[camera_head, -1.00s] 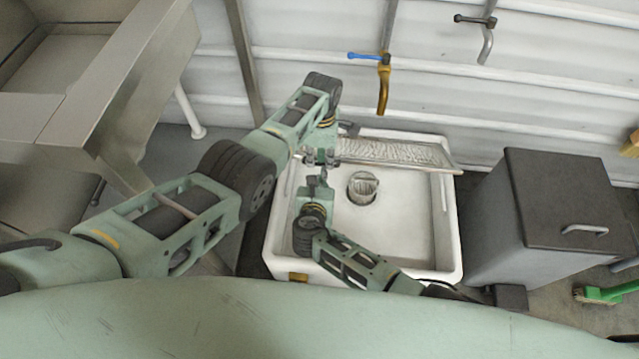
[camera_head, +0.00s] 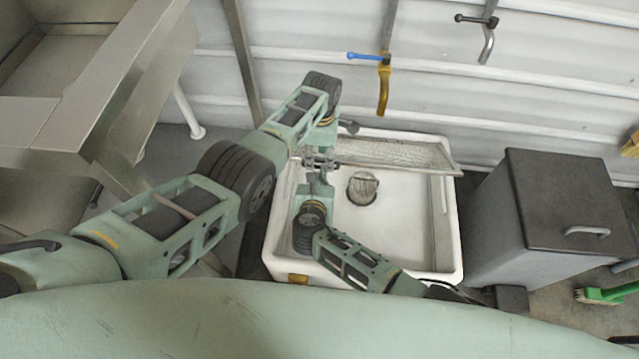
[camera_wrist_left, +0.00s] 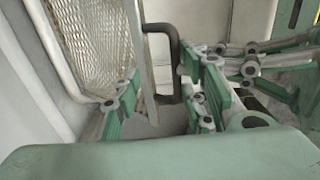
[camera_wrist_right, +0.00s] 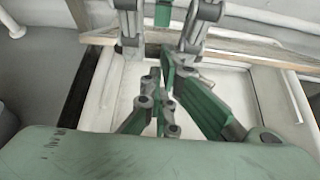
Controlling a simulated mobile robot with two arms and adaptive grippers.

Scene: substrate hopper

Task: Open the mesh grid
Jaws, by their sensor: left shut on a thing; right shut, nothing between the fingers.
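The mesh grid (camera_head: 395,153) is a metal-framed panel at the back of the white sink (camera_head: 447,225), tilted up from the basin. My left gripper (camera_head: 318,160) is shut on the grid's frame at its left end. In the left wrist view the mesh (camera_wrist_left: 95,40) and its frame edge stand at the left, with the left fingers (camera_wrist_left: 160,100) on either side of the edge. My right gripper (camera_head: 316,182) is shut and empty just in front of the left one, over the sink's left part. In the right wrist view its fingers (camera_wrist_right: 160,100) are together below the left gripper's fingers.
A round drain (camera_head: 362,190) shows in the open basin. A dark lidded bin (camera_head: 570,200) stands right of the sink, and a green brush (camera_head: 600,296) lies beyond. Taps, one with a blue handle (camera_head: 366,56), hang above the sink. A steel counter (camera_head: 95,90) is at the left.

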